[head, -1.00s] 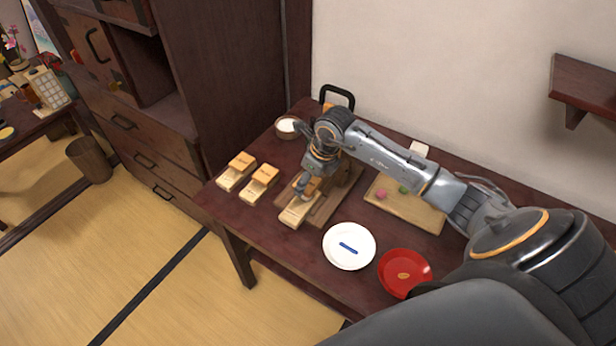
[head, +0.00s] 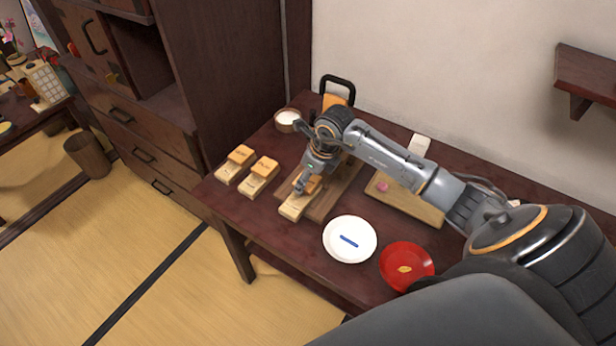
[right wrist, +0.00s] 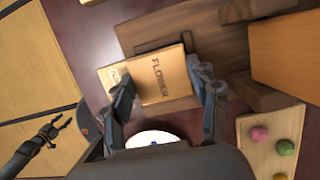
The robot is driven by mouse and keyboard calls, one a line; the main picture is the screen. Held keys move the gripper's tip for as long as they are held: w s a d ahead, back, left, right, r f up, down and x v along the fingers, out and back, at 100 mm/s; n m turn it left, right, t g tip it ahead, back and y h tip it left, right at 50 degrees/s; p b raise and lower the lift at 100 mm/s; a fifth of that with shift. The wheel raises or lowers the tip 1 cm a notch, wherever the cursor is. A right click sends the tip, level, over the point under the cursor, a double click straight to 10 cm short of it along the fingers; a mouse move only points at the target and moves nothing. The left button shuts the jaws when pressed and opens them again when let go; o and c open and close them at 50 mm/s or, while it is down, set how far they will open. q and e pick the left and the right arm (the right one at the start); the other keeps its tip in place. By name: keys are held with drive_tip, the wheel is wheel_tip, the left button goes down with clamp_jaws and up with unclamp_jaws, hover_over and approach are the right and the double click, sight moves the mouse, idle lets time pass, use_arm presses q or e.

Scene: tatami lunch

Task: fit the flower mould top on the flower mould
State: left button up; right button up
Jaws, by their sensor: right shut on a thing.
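The flower mould top (right wrist: 160,72), a light wooden block marked FLOWER, is between the fingers of my right gripper (right wrist: 165,98), which is shut on it. In the head view my right gripper (head: 302,188) covers much of this top. The flower mould (head: 293,208) is a pale wooden piece under the top, its handle end sticking out toward the table front; that end also shows in the right wrist view (right wrist: 112,76). The top lies over the mould's far part; whether it is fully seated I cannot tell. My left gripper (right wrist: 62,128) is open and empty at the left of the right wrist view.
Two similar moulds with tops (head: 235,165) (head: 260,178) stand to the left. A brown wooden board (head: 325,205) lies beneath the flower mould. A white plate (head: 350,255), a red plate (head: 405,285), a sweets tray (head: 428,212) and a white-filled bowl (head: 287,121) surround it.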

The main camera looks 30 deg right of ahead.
drive_tip(key=shift+f+b, duration=0.45)
drive_tip(key=shift+f, duration=0.15)
drive_tip(key=o, duration=1.1)
drive_tip(key=v, duration=1.2)
